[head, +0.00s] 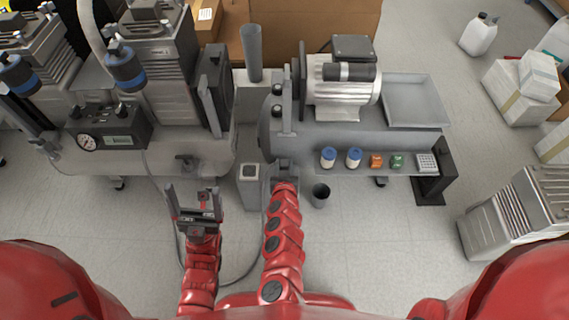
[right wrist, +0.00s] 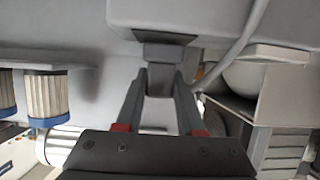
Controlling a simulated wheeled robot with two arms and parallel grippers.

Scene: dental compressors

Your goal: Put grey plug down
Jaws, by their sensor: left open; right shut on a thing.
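My right gripper (head: 285,168) is at the lower left end of the right compressor's grey tank (head: 390,143). In the right wrist view its two dark fingers (right wrist: 161,78) are shut on a small grey block, which I take to be the grey plug (right wrist: 163,55). The plug lies just against or in front of a dark patch on a large grey body; I cannot tell whether they touch. In the head view the plug is too small to make out. My left gripper (head: 197,208) is open and empty, in front of the left compressor (head: 180,155).
A narrow shelf holds two blue-topped filters (head: 328,157), an orange part (head: 376,161), a green part (head: 397,160) and a keypad-like block (head: 427,162). A dark bin (head: 320,194) and a grey box (head: 249,185) stand close to my right arm.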

